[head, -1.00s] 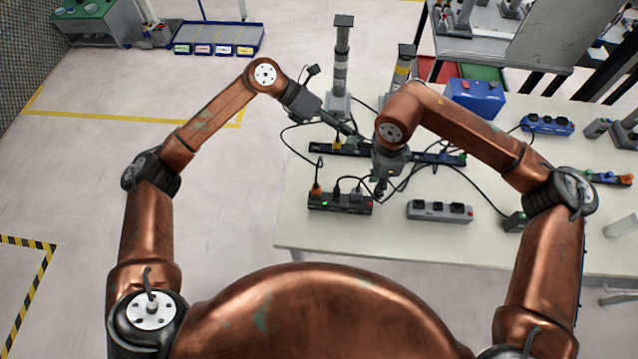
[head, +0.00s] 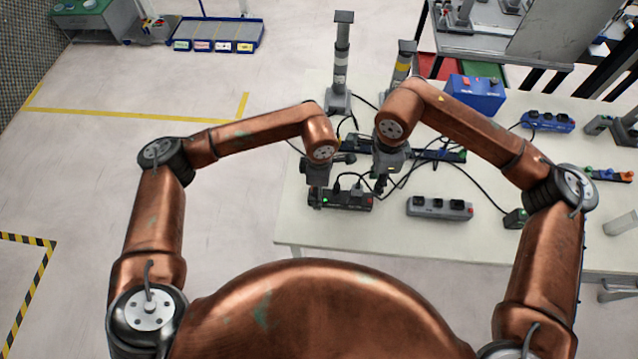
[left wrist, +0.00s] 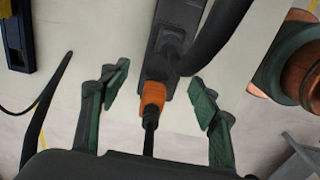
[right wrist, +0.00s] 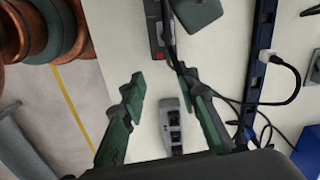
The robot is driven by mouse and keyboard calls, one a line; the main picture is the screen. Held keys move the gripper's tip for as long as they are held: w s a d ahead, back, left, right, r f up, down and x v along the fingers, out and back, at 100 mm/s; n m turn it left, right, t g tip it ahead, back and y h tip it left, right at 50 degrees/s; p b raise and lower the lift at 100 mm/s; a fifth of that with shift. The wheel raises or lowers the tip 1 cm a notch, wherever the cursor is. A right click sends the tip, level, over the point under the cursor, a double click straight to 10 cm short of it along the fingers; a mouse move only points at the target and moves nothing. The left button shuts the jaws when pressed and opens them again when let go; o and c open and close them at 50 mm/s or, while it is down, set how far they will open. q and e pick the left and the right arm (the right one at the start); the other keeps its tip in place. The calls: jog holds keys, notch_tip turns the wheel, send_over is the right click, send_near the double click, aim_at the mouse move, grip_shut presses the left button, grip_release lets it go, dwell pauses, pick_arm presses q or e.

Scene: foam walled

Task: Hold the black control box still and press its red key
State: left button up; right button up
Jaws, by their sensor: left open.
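The black control box (head: 345,203) lies on the table below both arms, with a small green light near its left end. Its red key (head: 369,196) is at its right end and also shows in the right wrist view (right wrist: 158,54). My left gripper (head: 316,197) is over the box's left end, partly hiding it. In the left wrist view the left gripper's fingers (left wrist: 160,95) are open, either side of the box end (left wrist: 163,45) and its orange plug (left wrist: 153,93); no contact is visible. My right gripper (right wrist: 164,84) is open and empty, near the key end.
A grey socket strip (head: 440,209) lies right of the box and shows between the right fingers in the right wrist view (right wrist: 172,125). Black cables (head: 400,182) run across the table behind. A blue box (head: 475,94) stands farther back. The table front is clear.

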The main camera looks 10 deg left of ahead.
pick_arm(q)
jog(key=shift+f, duration=0.95)
jog(key=shift+c, duration=0.2)
jog(key=c, duration=1.4)
pick_arm(e)
grip_shut()
